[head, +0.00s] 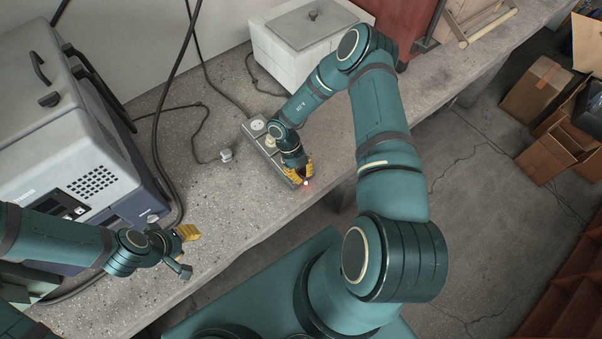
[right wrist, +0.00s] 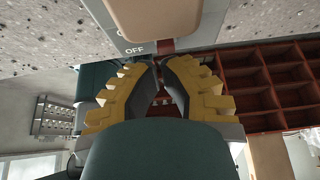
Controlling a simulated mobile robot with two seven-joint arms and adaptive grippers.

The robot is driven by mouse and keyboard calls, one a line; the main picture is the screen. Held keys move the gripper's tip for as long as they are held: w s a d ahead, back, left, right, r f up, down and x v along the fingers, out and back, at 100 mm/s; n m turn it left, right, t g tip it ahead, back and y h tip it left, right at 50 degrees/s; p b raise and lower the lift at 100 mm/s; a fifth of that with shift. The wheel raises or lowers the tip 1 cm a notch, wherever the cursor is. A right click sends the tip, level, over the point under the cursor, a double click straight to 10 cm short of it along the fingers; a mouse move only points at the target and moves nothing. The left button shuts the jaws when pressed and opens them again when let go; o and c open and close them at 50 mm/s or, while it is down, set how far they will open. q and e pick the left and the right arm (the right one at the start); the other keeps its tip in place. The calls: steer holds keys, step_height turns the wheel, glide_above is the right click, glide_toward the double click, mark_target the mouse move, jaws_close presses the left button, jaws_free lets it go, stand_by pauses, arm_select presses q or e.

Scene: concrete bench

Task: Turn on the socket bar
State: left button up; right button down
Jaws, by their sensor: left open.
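The socket bar (head: 251,131) is a long grey strip lying on the bench, with round white sockets at its far end. My right gripper (head: 305,179) is at its near end and hides part of it. A small red glow shows at its fingertips. In the right wrist view a large tan switch (right wrist: 155,18) sits on the bar's grey face above the word OFF. My right fingertips (right wrist: 159,62) come together just below that label, with nothing visible held. Whether they touch the switch I cannot tell. My left gripper (head: 188,252) is open and empty over the bench's front edge.
A grey and blue machine (head: 75,120) stands on the left of the bench. A white box (head: 300,40) stands behind the bar. A loose plug (head: 226,155) and black cables lie on the bench left of the bar. Cardboard boxes (head: 540,90) are on the floor.

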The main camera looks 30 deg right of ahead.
arm_select(q)
steer(key=shift+r, duration=0.1)
arm_select(e)
steer(key=shift+r, duration=0.1)
arm_select(q)
steer(key=shift+r+p, duration=0.6)
steer(key=shift+p, duration=0.1)
arm_select(e)
steer(key=shift+r, duration=0.75)
steer(key=shift+s+d+r, duration=0.1)
steer(key=shift+s, duration=0.05)
arm_select(q)
steer(key=shift+s+a+r+p, duration=0.45)
steer(key=shift+r+p, duration=0.2)
steer(key=shift+r, duration=0.05)
arm_select(e)
steer(key=s+v, duration=0.1)
steer(key=v, duration=0.8)
steer(key=shift+r, duration=0.45)
steer(key=shift+s, duration=0.15)
